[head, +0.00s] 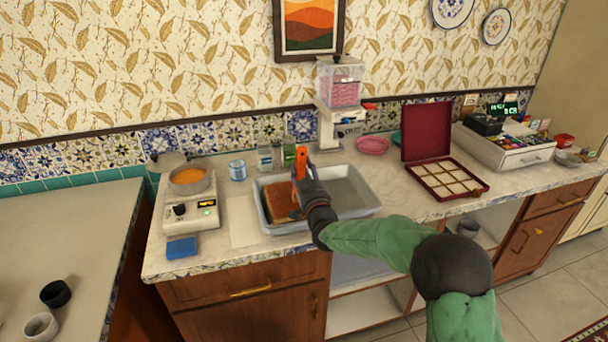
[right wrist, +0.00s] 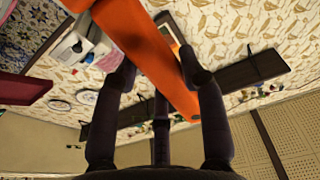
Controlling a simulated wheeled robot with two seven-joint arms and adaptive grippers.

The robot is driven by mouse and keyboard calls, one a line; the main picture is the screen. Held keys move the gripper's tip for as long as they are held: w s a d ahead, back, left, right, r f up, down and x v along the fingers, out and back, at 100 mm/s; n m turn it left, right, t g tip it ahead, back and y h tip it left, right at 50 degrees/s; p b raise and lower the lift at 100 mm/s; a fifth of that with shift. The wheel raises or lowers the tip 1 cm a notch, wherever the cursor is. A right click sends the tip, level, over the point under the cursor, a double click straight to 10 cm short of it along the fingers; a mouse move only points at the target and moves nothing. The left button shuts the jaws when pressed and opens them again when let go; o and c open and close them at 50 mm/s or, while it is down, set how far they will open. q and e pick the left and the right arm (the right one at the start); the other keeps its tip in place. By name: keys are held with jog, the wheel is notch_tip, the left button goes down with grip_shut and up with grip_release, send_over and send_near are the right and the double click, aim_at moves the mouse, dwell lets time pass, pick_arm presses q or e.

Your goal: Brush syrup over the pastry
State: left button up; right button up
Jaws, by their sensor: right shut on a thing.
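My right gripper (head: 303,178) is shut on the orange brush handle (head: 301,160), above the tray. The handle also crosses between my dark fingers in the right wrist view (right wrist: 140,45). The brush's bristles are hidden in both views. The brown rectangular pastry (head: 279,200) lies in the left part of the grey tray (head: 367,208), partly behind my gripper. Whether the brush touches it, I cannot tell. A pan of orange syrup (head: 188,176) sits on a white hot plate (head: 203,218) left of the tray. My left gripper is not in view.
A blue sponge (head: 181,248) lies in front of the hot plate. Jars (head: 265,159) and a white dispenser (head: 333,120) stand behind the tray. An open maroon box (head: 428,136) and a cash register (head: 508,148) stand to the right. The tray's right part is empty.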

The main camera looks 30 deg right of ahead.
jog(key=shift+w+d, duration=2.2)
jog(key=shift+w, duration=3)
jog(key=r+v, duration=0.3)
jog(key=v, duration=1.4)
jog(key=shift+s, duration=0.35)
jog(key=f+x, duration=0.3)
jog(key=x, duration=1.4)
jog(key=shift+w, duration=0.4)
